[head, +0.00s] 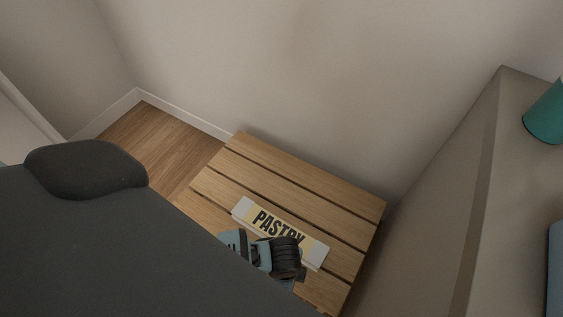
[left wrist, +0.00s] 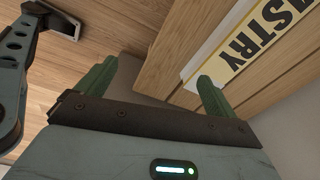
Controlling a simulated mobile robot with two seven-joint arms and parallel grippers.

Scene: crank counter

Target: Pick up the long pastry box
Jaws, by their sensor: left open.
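The long pastry box (head: 314,253) is white and pale yellow with dark PASTRY lettering. It lies flat on a slatted wooden surface (head: 330,196) in the head view. My left arm comes in from the left there and its wrist parts hide some of the box's near side. In the left wrist view the box (left wrist: 232,58) lies at the upper right, partly cut off by the frame. My left gripper (left wrist: 156,86) is open, with nothing between its green fingers. Its right finger overlaps the box's near end in that view; I cannot tell whether they touch. My right gripper is not in view.
A plain wall (head: 300,90) rises behind the slatted surface. A grey-brown counter (head: 480,180) stands close on the right with a teal cup-like object (head: 546,115) on it. Wooden floor (head: 152,145) shows at the left.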

